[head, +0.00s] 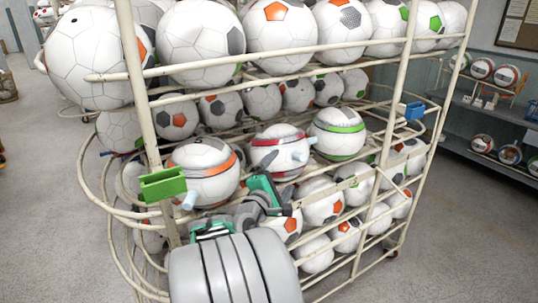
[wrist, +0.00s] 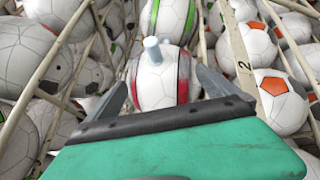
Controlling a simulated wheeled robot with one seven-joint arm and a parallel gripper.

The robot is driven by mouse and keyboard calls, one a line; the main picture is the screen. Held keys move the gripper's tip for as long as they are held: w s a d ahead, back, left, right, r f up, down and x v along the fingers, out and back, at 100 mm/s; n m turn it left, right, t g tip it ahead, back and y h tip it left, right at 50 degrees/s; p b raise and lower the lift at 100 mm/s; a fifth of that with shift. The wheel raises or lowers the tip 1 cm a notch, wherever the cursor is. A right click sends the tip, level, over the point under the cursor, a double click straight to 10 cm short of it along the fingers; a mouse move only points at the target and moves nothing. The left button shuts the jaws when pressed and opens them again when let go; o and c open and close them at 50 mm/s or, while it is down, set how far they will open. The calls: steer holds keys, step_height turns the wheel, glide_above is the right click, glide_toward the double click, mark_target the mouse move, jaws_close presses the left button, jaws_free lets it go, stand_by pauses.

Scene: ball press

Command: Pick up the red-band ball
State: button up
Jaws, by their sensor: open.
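The red-band ball (head: 281,148) is white with red bands and a pale blue peg sticking out. It rests on the middle rail of the ball rack, between the orange-band ball (head: 206,170) and the green-band ball (head: 338,134). In the wrist view the red-band ball (wrist: 160,82) is straight ahead, its peg pointing toward me. My gripper (head: 262,187), with green parts, is in front of and below this ball. In the wrist view its grey fingers (wrist: 165,80) are spread to either side of the ball; whether they touch it is unclear.
The pale metal rack (head: 137,90) holds several more balls above and below. A green block (head: 162,184) is on the left post and a blue one (head: 414,110) on the right. Open floor (head: 470,235) lies right.

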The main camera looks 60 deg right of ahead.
mark_target(293, 158)
steer(key=d, duration=0.2)
steer(key=d+p, duration=0.1)
steer(key=d, duration=0.1)
steer(key=d+r, duration=0.1)
steer(key=d, duration=0.2)
steer(key=shift+d, duration=0.35)
steer(key=shift+w, duration=0.1)
steer(key=shift+c, duration=0.6)
